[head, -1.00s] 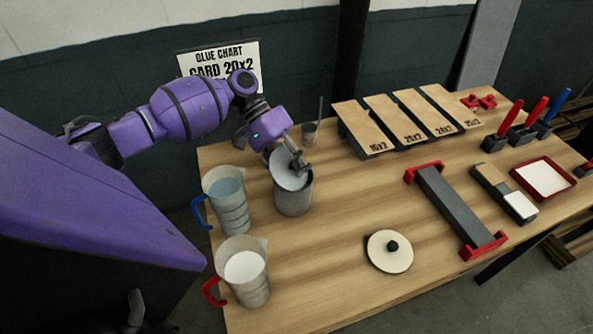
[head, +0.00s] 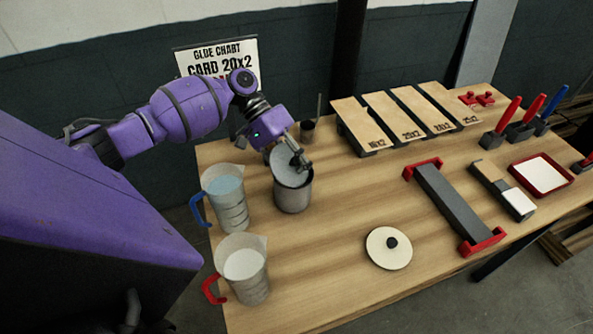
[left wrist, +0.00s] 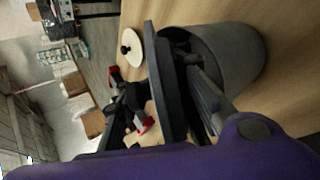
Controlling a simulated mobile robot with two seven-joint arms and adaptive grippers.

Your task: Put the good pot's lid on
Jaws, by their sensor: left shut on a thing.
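A grey metal pot (head: 292,197) stands upright on the table, its mouth partly uncovered. It also shows in the left wrist view (left wrist: 243,62). My left gripper (head: 303,166) is shut on a round grey lid (head: 281,158) at the pot's mouth. The lid is steeply tilted, and in the left wrist view (left wrist: 163,85) it shows nearly edge-on beside the pot's rim. I cannot tell whether lid and rim touch. A cream lid (head: 389,250) with a black knob lies flat on the table to the right. My right gripper is not in view.
A blue-handled jug (head: 228,205) and a red-handled jug (head: 246,275) stand left of the pot. A small cup (head: 307,132) with a stick is behind it. A grey bar with red ends (head: 450,203) lies right. Table between pot and cream lid is clear.

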